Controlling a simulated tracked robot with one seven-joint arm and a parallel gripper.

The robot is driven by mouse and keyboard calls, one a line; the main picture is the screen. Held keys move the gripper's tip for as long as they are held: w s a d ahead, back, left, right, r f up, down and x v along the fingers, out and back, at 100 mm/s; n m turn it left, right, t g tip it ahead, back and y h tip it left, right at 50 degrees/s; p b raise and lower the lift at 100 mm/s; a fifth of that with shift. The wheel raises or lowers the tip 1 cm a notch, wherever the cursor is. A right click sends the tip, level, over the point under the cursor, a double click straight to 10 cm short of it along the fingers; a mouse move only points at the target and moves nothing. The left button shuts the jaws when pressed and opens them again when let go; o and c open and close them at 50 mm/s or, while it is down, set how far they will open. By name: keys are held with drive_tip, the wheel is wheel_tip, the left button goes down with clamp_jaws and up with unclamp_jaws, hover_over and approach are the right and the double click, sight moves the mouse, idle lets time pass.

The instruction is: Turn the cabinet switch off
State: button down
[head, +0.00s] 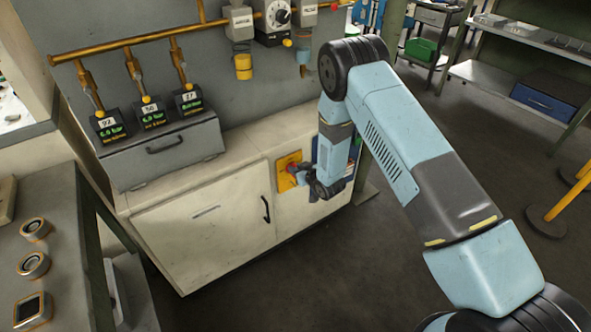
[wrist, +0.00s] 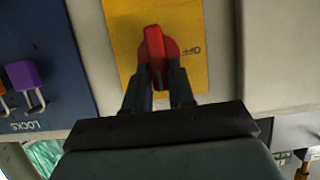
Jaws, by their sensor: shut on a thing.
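The cabinet switch is a red rotary knob (wrist: 154,45) on a yellow plate (wrist: 198,78) on the cabinet front. In the wrist view its bar stands nearly vertical, and small lettering to its right is hard to read. The yellow plate also shows in the head view (head: 284,180), where my arm hides part of the knob. My gripper (wrist: 159,80) is shut on the lower part of the knob's bar, one dark finger on each side. In the head view my gripper (head: 300,174) is at the plate, small and partly hidden.
The pale cabinet (head: 205,215) has a door with a dark handle. A blue locks panel (wrist: 35,75) with a purple padlock (wrist: 24,76) is beside the plate. A grey case (head: 160,150) with several gauges is on top. A bench with metal rings (head: 34,264) stands at left.

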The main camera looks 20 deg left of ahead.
drive_tip(key=shift+w+a+r, duration=0.1)
drive_tip(key=shift+a, duration=0.1)
drive_tip(key=shift+t, duration=0.3)
drive_tip(key=n+t, duration=0.2)
drive_tip(key=n, duration=0.2)
drive_tip(key=s+a+f+n+t+h, duration=0.1)
drive_tip(key=n+t, duration=0.1)
drive_tip(key=n, duration=0.3)
drive_tip(key=s+f+n+t+h, duration=0.1)
drive_tip(key=n+t, duration=0.1)
drive_tip(key=n, duration=0.2)
drive_tip(key=shift+a+f+t, duration=0.25)
drive_tip(key=shift+a+t, duration=0.1)
drive_tip(key=shift+t, duration=0.05)
drive_tip(key=shift+n, duration=0.3)
